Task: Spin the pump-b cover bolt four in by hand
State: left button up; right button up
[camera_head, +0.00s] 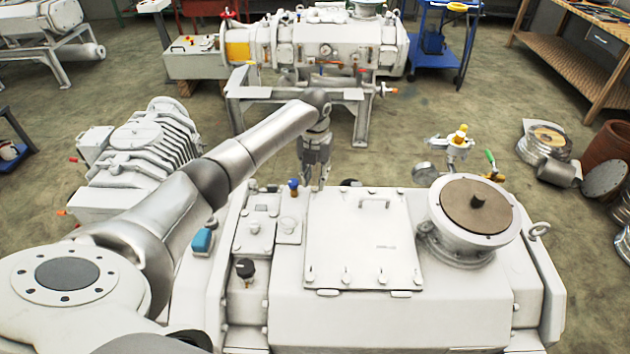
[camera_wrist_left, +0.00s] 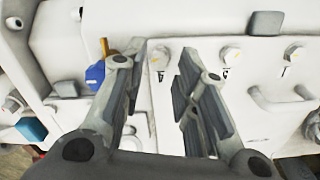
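The white pump-b cover (camera_head: 345,240) lies on the machine in front of me, with a grab handle (camera_head: 374,203) on it. In the left wrist view the cover (camera_wrist_left: 262,140) shows three pale bolt heads along its far edge. The leftmost bolt head (camera_wrist_left: 160,58) appears between the fingertips of my left gripper (camera_wrist_left: 157,68). I cannot tell if either finger touches it. The fingers are apart, with nothing held. In the head view my left gripper (camera_head: 318,168) points down at the cover's far left corner and hides that corner. My right gripper is out of view.
A blue knob (camera_head: 293,185) stands close to the left of my gripper. A round brown-topped flange (camera_head: 477,206) rises right of the cover. A black knob (camera_head: 245,267) and cyan block (camera_head: 203,241) sit at the left. The gauge and valves (camera_head: 455,148) stand beyond.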

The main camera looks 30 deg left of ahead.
aim_at(315, 188)
pick_arm(q)
notch_tip(315, 188, up, 10)
dwell(0.3)
dwell(0.4)
